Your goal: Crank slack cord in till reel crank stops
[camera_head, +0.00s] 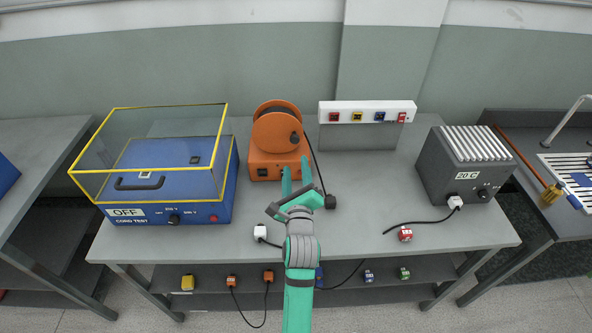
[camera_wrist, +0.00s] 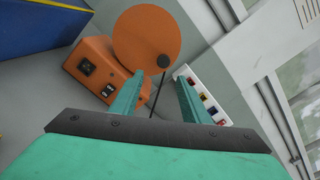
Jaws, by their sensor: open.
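The orange cord reel (camera_head: 277,140) stands at the back middle of the grey table, its round drum above a box base. A dark crank knob (camera_head: 294,136) sits on the drum's face at the right; in the wrist view the knob (camera_wrist: 163,62) shows near the drum's lower right edge. A black cord (camera_head: 314,165) runs from the reel down to a dark plug (camera_head: 330,202) on the table. My gripper (camera_head: 296,172) is open and empty, in front of the reel. In the wrist view its fingers (camera_wrist: 160,95) point toward the drum, with the knob beyond their tips, apart from them.
A blue cord test box (camera_head: 168,205) with a clear yellow-edged cover stands left. A white socket strip (camera_head: 367,113) is behind right. A dark grey 20 C box (camera_head: 463,165) stands right. Loose plugs lie near the front edge; several hang or lie on the shelf below.

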